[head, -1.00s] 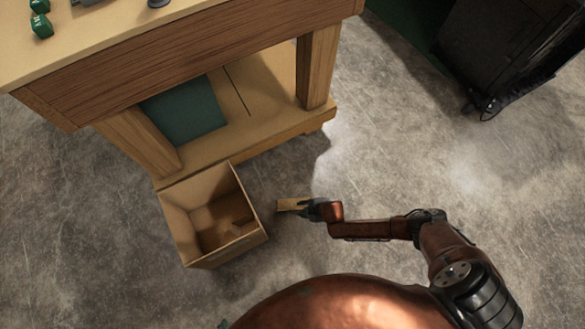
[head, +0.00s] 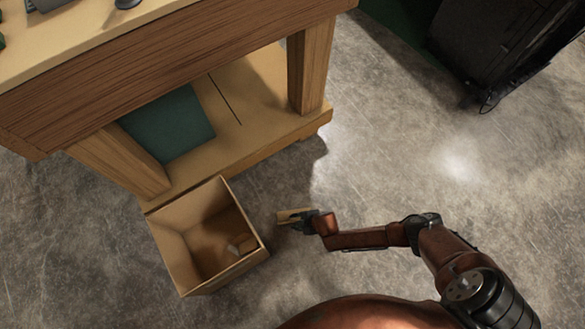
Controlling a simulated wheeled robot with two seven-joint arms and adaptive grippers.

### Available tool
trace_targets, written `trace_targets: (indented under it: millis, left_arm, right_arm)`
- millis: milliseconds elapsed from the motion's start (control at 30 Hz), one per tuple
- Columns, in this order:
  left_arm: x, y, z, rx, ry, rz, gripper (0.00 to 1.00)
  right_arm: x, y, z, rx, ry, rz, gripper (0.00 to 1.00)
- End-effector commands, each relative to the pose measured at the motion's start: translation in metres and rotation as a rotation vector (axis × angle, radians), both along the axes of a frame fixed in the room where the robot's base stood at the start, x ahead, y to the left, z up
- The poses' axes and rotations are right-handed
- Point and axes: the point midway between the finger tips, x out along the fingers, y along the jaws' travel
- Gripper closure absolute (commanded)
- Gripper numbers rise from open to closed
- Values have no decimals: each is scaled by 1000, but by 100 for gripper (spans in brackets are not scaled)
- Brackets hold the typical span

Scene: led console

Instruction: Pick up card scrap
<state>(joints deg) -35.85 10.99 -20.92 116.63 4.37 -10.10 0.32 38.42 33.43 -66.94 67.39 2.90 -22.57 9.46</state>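The card scrap (head: 291,214) is a small tan piece right of the open cardboard box in the head view. My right gripper (head: 292,221) reaches it from the right, and its dark fingers look closed on the scrap's near side. The fingers partly cover the scrap. The gripper and scrap are apart from the box's right wall. My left gripper is not in view.
A black cabinet (head: 500,45) stands at the upper right. Grey floor between is clear.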

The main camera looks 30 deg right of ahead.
Motion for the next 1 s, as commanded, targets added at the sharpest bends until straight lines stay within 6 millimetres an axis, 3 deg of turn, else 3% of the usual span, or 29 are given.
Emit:
trace_targets:
  millis: [300,667,1000]
  left_arm:
    - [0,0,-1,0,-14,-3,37]
    - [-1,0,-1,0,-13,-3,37]
    - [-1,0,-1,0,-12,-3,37]
  right_arm:
    - [2,1,-1,-1,-1,1,75]
    - [1,1,-1,-1,-1,1,99]
    - [1,1,-1,-1,-1,1,100]
